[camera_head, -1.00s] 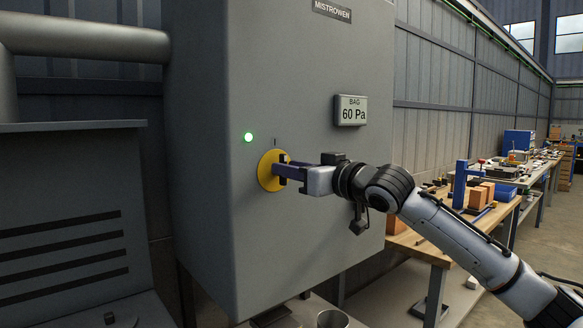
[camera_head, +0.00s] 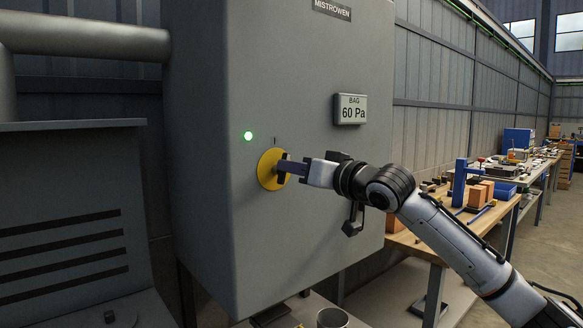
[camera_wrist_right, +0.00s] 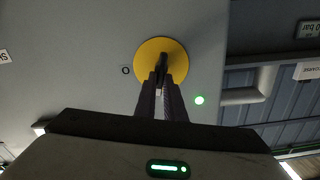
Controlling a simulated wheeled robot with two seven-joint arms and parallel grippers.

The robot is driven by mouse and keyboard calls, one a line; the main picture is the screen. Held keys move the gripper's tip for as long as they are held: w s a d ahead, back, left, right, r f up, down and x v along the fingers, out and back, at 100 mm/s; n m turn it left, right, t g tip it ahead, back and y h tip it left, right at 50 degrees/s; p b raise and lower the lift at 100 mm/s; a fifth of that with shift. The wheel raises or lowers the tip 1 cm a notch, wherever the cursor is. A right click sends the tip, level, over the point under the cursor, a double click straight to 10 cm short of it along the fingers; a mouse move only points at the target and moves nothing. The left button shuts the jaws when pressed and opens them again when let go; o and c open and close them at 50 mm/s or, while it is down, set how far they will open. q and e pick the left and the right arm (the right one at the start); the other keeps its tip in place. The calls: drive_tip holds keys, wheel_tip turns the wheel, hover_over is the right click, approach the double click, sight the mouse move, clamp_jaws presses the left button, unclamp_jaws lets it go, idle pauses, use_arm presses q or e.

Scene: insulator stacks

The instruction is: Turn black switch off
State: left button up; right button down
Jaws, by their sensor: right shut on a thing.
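The black switch (camera_wrist_right: 162,67) is a dark handle on a round yellow plate (camera_head: 266,170) on the front of a grey cabinet (camera_head: 225,75). In the right wrist view the yellow plate (camera_wrist_right: 180,50) is seen close up, with an "O" mark beside it. My right gripper (camera_head: 283,170) reaches the plate from the right and is shut on the switch handle. In the wrist view the right gripper's fingers (camera_wrist_right: 161,88) come together around the handle, covering part of it. My left gripper is not in view.
A green light (camera_head: 248,136) glows above the plate. Workbenches with tools and boxes (camera_head: 481,193) stand at the right. A metal cup (camera_head: 332,318) is below the cabinet.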

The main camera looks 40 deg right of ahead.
drive_tip(key=shift+d+f+m+p, duration=0.2)
drive_tip(key=shift+m+p, duration=1.25)
drive_tip(key=shift+m, duration=1.05)
drive_tip(key=shift+d+f+m+p, duration=0.15)
drive_tip(key=shift+m+p, duration=1.35)
drive_tip(key=shift+m, duration=1)
drive_tip(key=shift+d+f+m+p, duration=0.2)
drive_tip(key=shift+m+p, duration=1.25)
drive_tip(key=shift+m, duration=1.05)
drive_tip(key=c, duration=1.8)
unclamp_jaws()
drive_tip(key=shift+c, duration=0.2)
drive_tip(key=s+b, duration=0.2)
drive_tip(key=s, duration=0.8)
drive_tip(key=shift+d, duration=0.4)
